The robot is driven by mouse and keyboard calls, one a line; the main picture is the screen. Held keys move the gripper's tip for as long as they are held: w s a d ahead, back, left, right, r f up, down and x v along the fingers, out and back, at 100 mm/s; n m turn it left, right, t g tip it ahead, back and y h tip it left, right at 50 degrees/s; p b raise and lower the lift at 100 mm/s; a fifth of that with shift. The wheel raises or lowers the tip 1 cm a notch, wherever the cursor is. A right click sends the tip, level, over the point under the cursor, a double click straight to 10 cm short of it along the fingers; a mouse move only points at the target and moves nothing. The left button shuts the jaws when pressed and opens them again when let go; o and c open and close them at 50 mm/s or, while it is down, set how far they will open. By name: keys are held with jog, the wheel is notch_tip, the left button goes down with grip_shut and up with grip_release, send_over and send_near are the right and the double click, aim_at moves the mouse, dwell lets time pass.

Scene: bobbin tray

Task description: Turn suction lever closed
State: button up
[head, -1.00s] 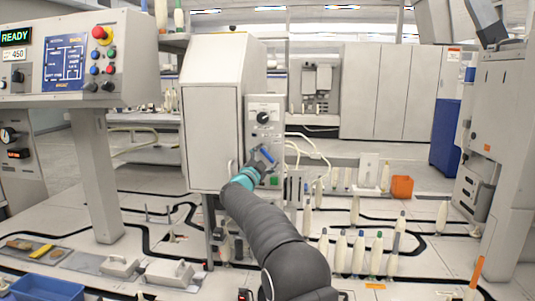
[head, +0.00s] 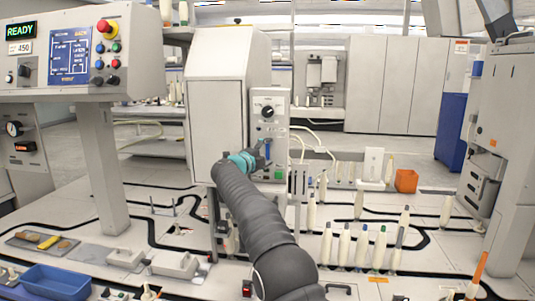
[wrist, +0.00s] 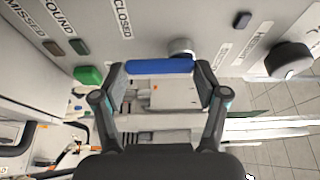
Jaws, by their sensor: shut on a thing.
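The suction lever has a blue handle (wrist: 160,67) that spans the space between my fingertips in the wrist view. My gripper (wrist: 161,74) is shut on it, one finger at each end. In the head view the blue lever (head: 268,150) stands close to upright on the front of the grey control panel (head: 280,104), and my gripper (head: 259,160) reaches it from the left. A label reading CLOSED (wrist: 122,18) is printed on the panel near the lever.
A black knob (wrist: 289,60) and a green button (wrist: 88,76) sit on the panel beside the lever. A blue tray (head: 55,281) is at front left.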

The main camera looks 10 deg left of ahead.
dwell(0.3)
jog(key=o, duration=1.2)
jog(key=shift+c, duration=0.2)
jog(key=v, duration=1.2)
